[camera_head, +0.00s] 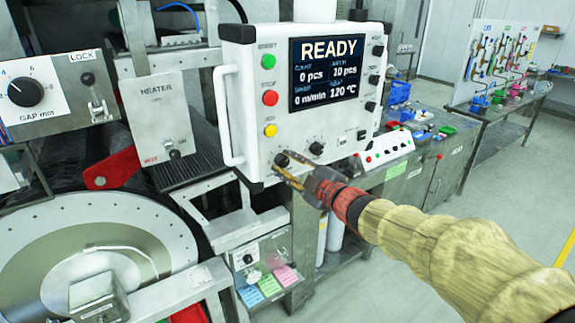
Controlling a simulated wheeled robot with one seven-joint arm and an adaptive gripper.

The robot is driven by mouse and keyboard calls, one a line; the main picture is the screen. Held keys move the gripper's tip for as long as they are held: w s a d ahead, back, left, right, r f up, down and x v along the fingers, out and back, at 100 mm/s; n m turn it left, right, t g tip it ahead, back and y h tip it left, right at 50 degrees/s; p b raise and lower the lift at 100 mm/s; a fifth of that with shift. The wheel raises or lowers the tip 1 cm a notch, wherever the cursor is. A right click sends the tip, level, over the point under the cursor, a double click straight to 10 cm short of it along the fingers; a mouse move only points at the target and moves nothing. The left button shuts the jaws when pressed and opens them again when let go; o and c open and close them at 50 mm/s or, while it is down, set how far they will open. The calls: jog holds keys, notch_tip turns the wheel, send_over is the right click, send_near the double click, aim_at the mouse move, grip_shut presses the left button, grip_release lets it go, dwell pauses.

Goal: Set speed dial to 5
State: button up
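The white control panel (262,110) stands in the middle of the head view. Two black dials sit low on its face: a left one (282,159) and a right one (316,148). Their labels and scale numbers are too small to read, so I cannot tell which is the speed dial or its setting. My gripper (288,174) reaches in from the lower right, with its brass-coloured fingertips close to the left dial. Whether they touch or grip the dial is unclear. The panel's screen (329,72) reads READY, 0 pcs, 10 pcs, 0 m/min and 120 °C.
Green (268,61), red (270,98) and yellow (271,131) buttons line the panel's left side, beside a white handle (224,116). More black knobs run down its right edge. A GAP mm dial (26,91) and a large drum disc (97,262) are left.

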jog(key=o, duration=0.4)
jog(key=v, duration=1.2)
jog(key=shift+f, duration=0.2)
